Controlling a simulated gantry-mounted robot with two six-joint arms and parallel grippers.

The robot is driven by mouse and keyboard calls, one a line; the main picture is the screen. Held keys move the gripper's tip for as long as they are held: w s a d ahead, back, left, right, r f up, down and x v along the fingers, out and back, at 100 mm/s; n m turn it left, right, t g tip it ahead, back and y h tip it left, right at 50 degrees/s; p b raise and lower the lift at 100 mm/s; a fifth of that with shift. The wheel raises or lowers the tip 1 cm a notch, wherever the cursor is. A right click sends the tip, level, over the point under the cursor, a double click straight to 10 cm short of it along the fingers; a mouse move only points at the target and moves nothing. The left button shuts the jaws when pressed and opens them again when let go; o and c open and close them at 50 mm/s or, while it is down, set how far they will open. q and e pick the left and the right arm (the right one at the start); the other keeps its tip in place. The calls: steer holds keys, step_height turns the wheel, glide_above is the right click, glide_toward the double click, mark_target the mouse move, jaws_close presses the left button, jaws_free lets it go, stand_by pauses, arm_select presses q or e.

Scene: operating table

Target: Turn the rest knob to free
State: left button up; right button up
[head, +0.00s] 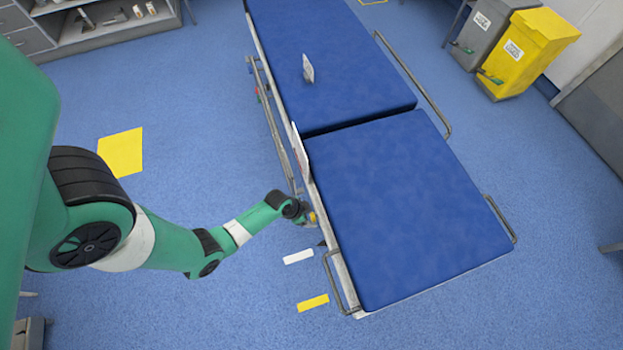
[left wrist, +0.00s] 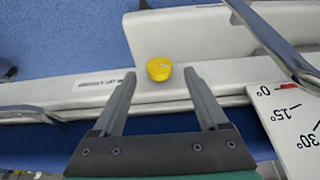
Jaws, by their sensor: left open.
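The yellow round knob (left wrist: 159,68) sits on the pale side rail of the operating table, with a small pale mark on its left side. I take it to be the rest knob. My left gripper (left wrist: 160,78) is open, its two fingers pointing at the knob, one on each side. The knob shows in the gap near the fingertips; I cannot tell whether they touch it. In the head view my left gripper (head: 308,214) is at the left side of the blue-padded table (head: 410,205), and the knob there is mostly hidden. My right gripper is not in view.
A white angle plate (left wrist: 290,118) marked 0°, 15° and 30° stands right of the fingers, with a red mark near 0°. A grey metal bar (left wrist: 270,40) runs above it. A small printed label (left wrist: 97,82) lies left of the knob.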

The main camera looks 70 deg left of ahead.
mark_target(314, 217)
arm_select(q)
steer(key=b+x, duration=0.1)
steer(key=x, duration=0.1)
steer(key=shift+w+f, duration=0.2)
steer(key=shift+f, duration=0.05)
jaws_close()
